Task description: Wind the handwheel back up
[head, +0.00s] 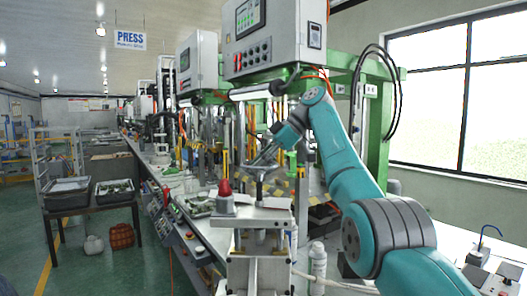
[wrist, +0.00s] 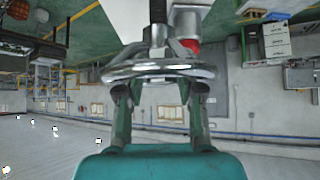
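The handwheel (wrist: 113,72) is a shiny metal ring, seen nearly edge-on across the middle of the wrist view, with its dark threaded spindle (wrist: 158,32) beyond it. In the head view the handwheel (head: 266,170) is small and partly hidden, on top of a pale metal press (head: 262,245). My gripper (wrist: 160,82) reaches to the near side of the wheel, its two fingers clearly apart. The fingertips overlap the rim in the picture; I cannot tell whether they touch it. My gripper (head: 264,156) also shows at the wheel in the head view, hard to make out.
A red-topped part (head: 225,188) stands just left of the wheel. A white bottle (head: 318,262) stands right of the press. Control boxes (head: 272,40) hang above the bench, and a green frame (head: 380,125) stands behind my arm. The floor at left has open room.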

